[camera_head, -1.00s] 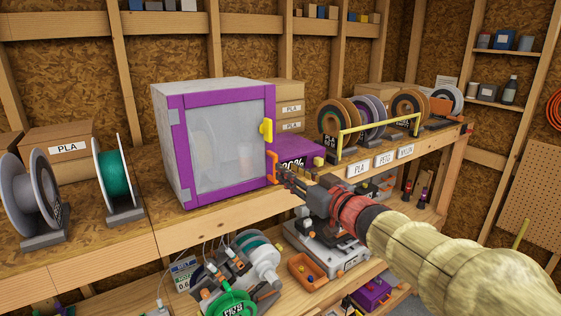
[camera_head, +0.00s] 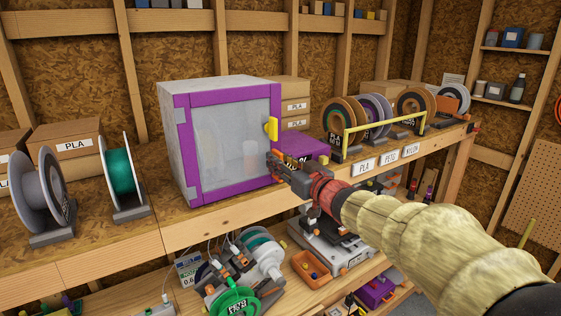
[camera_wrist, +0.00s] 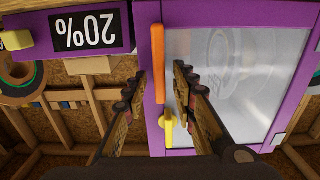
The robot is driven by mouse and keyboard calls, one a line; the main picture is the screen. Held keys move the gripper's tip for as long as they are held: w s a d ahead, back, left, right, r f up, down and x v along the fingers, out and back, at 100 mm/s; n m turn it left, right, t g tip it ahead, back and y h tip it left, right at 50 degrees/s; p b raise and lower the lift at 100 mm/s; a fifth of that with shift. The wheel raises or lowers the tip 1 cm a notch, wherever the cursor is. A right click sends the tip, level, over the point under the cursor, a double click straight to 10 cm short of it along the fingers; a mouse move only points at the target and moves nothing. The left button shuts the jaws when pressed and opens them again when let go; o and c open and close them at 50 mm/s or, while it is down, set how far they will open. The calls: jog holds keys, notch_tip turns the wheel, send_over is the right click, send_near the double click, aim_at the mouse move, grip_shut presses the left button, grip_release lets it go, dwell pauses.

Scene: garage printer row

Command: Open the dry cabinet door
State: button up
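The dry cabinet (camera_head: 170,130) is a grey box on the workbench with a purple-framed, see-through door (camera_head: 232,140). The door is shut. A yellow latch (camera_head: 271,129) sits on its right edge and also shows in the wrist view (camera_wrist: 169,132). An orange bar handle (camera_wrist: 158,62) is on the door frame; in the head view my gripper hides it. My gripper (camera_head: 271,160) is at the door's right edge. In the wrist view my gripper (camera_wrist: 162,72) is open, its fingers on either side of the handle in the picture. I cannot tell whether they touch it.
A purple box marked 20% (camera_wrist: 88,30) stands beside the cabinet's handle side. A yellow rail (camera_head: 384,126) and several spools are further right. A green spool (camera_head: 120,166) stands left of the cabinet. Bench space before the door is narrow. A printer (camera_head: 330,243) sits on the lower shelf.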

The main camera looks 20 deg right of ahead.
jog(key=shift+c, duration=1.2)
jog(key=c, duration=0.4)
grip_shut()
